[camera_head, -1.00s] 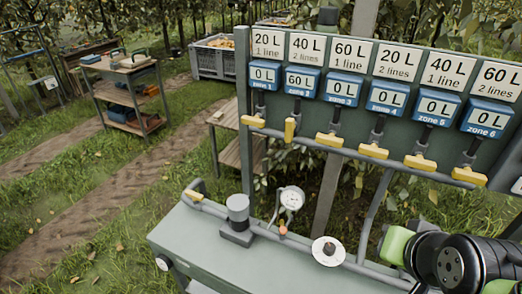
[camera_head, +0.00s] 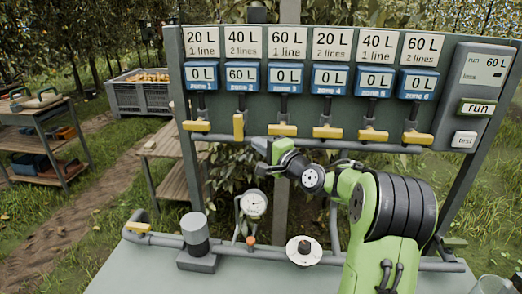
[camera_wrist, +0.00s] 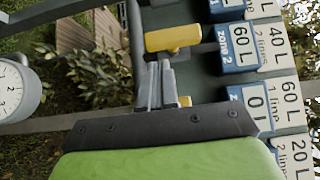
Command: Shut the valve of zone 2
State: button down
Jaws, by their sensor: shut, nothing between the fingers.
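The zone 2 valve has a yellow handle (camera_head: 239,126) standing upright, in line with its pipe, under the blue zone 2 counter (camera_head: 241,75) reading 60 L. In the wrist view, turned sideways, the handle (camera_wrist: 173,38) lies just beyond my fingertips, beside the zone 2 label (camera_wrist: 228,38). My gripper (camera_head: 262,145) is to the lower right of that handle in the head view. Its fingers (camera_wrist: 154,68) are together and empty. I cannot tell whether they touch the handle. The fingers partly cover another yellow handle (camera_wrist: 184,101) in the wrist view.
The other valve handles, such as zone 1 (camera_head: 196,126) and zone 3 (camera_head: 283,130), lie crosswise. A pressure gauge (camera_head: 253,205), a grey cylinder (camera_head: 195,230) and a round white disc (camera_head: 305,250) stand below along the bench pipe. A control box (camera_head: 480,95) is at the right.

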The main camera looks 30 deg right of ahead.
aim_at(238, 128)
jog(key=w, duration=0.4)
jog(key=shift+w+a, duration=0.15)
jog(key=shift+a, duration=0.2)
jog(key=shift+d+f, duration=0.1)
jog(key=shift+f+m+t, duration=0.1)
jog(key=shift+m+t, duration=0.2)
